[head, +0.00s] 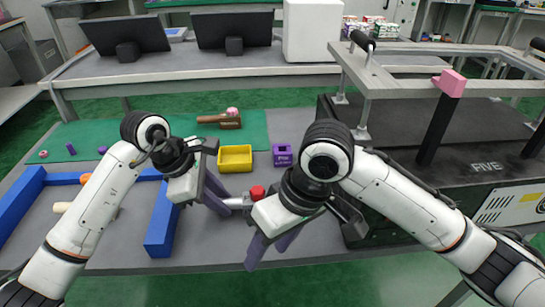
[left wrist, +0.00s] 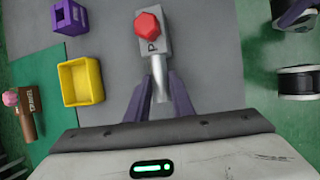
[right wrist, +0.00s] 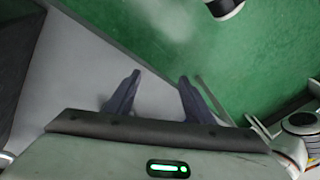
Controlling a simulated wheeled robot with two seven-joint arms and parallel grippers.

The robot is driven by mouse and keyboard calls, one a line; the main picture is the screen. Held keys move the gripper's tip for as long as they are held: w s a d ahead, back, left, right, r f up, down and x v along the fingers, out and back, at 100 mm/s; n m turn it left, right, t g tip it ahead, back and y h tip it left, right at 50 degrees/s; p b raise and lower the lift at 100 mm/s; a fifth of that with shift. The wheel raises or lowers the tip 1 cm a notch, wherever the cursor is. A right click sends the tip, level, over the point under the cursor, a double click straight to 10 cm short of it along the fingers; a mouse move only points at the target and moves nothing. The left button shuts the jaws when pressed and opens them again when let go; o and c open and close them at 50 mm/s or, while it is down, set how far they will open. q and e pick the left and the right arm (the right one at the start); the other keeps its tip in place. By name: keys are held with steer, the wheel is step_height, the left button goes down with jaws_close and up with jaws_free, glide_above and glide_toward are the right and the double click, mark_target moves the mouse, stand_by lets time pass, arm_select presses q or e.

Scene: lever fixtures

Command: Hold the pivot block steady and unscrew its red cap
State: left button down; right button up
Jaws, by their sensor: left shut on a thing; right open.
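The grey pivot block (left wrist: 155,45), with a letter P on it, carries a red faceted cap (left wrist: 148,24). In the left wrist view a silver rod runs from the block down between my left fingers. My left gripper (left wrist: 160,82) is shut on this rod. In the head view the red cap (head: 257,192) shows between my two arms, and the block is partly hidden by my right gripper. My right gripper (head: 272,250) is open and empty near the table's front edge, below the cap in the picture. The right wrist view (right wrist: 157,76) shows nothing between its fingers.
A yellow bin (head: 235,158) and a purple holder (head: 283,155) stand behind the block. A brown lever fixture (head: 229,121) is further back on the green mat (head: 180,128). Blue bars (head: 162,222) lie at left. A black machine (head: 395,130) with a rail stands at right.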

mark_target(259, 188)
steer(key=w+d+r+t+h, duration=0.1)
steer(key=w+r+t, duration=0.2)
steer(key=w+r, duration=0.8)
steer(key=shift+m, duration=0.4)
steer(key=x, duration=1)
steer(key=shift+s+f, duration=0.1)
steer(key=shift+s, duration=0.1)
